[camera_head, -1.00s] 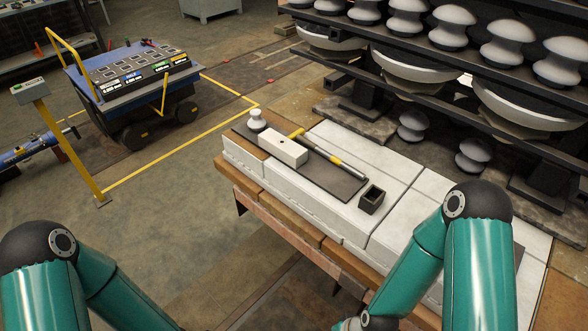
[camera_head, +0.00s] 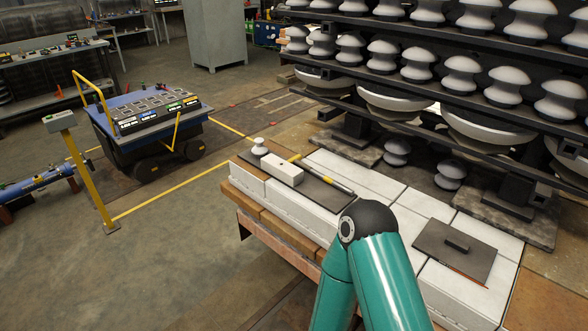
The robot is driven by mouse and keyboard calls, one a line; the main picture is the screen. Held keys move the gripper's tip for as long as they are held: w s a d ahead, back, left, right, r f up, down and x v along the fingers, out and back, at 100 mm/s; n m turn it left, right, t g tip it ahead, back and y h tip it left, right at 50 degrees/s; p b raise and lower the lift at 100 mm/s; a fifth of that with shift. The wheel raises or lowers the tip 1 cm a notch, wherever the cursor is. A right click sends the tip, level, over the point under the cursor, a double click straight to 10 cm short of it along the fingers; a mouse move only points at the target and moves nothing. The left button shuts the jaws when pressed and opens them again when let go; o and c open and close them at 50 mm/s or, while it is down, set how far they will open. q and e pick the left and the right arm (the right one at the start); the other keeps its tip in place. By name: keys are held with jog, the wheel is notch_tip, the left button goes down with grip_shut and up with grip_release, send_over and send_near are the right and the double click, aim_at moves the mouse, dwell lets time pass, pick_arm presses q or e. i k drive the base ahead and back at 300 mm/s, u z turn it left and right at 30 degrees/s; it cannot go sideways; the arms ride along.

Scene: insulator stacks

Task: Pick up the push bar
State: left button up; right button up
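The push bar (camera_head: 326,177) is a thin rod with a yellow end and a grey and dark shaft. It lies on a dark mat (camera_head: 310,192) on the pale block-topped bench (camera_head: 375,183). A white block with a hole in its top (camera_head: 282,170) lies beside it, and a small white insulator (camera_head: 260,146) stands at the mat's far left end. My green right arm rises in front of the bench and covers part of it near the bar's lower end. Neither gripper shows in the view.
A rack (camera_head: 400,95) with rows of insulators stands behind the bench. A dark plate with a raised grip (camera_head: 456,251) lies on the bench's right part. A blue cart (camera_head: 146,118) and a yellow post (camera_head: 88,182) stand left. Open floor lies between them and the bench.

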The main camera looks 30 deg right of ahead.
aim_at(295, 160)
jog(key=u, duration=0.05)
jog(key=i, duration=1.6)
jog(key=z, duration=0.75)
jog(key=k, duration=0.9)
jog(key=z, duration=0.15)
jog(key=i, duration=0.9)
jog(key=u, duration=0.05)
